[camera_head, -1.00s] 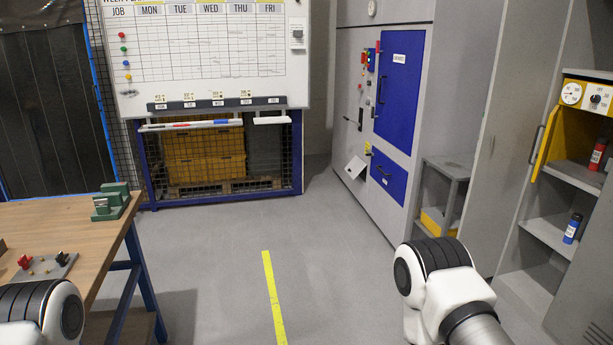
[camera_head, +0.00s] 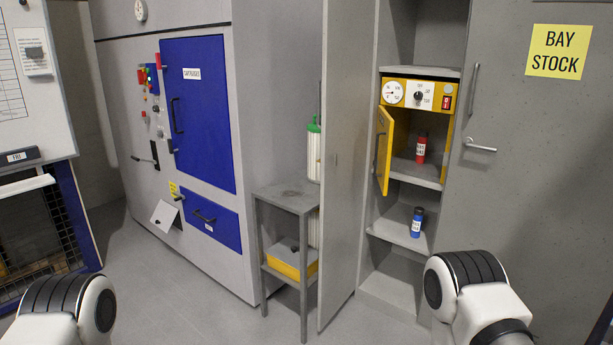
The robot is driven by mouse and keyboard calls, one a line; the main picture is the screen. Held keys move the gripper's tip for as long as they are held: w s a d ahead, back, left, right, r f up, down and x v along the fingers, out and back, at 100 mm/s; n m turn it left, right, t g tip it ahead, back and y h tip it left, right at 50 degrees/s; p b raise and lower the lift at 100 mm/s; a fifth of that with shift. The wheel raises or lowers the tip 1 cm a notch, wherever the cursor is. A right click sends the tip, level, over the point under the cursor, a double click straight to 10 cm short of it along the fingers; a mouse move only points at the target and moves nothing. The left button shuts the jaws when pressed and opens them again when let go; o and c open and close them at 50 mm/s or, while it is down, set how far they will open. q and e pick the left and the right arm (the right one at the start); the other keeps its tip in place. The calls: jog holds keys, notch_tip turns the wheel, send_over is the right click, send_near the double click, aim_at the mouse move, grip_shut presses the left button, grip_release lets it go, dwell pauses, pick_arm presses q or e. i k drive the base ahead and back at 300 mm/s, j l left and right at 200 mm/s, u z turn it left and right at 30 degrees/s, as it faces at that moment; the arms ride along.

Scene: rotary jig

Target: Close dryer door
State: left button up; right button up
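A yellow unit with a gauge, a dial and a red switch on its front panel (camera_head: 418,95) sits in an open grey cabinet right of centre; I take it for the dryer. Its yellow door (camera_head: 383,150) stands open, swung out to the left, with a dark handle on it. A red bottle (camera_head: 421,147) stands inside the unit. Neither gripper is in view; only white and black links of my arms show at the bottom left and bottom right.
A blue bottle (camera_head: 417,221) stands on the shelf below. The tall grey cabinet door (camera_head: 345,160) is open on the left. A small grey table (camera_head: 287,198) and a machine with a closed blue door (camera_head: 198,115) stand further left. Floor (camera_head: 200,310) in front is clear.

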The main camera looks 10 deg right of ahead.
aim_at(385, 124)
jog(key=i+j+z, duration=0.8)
jog(key=j+z, duration=0.2)
jog(key=j, duration=0.15)
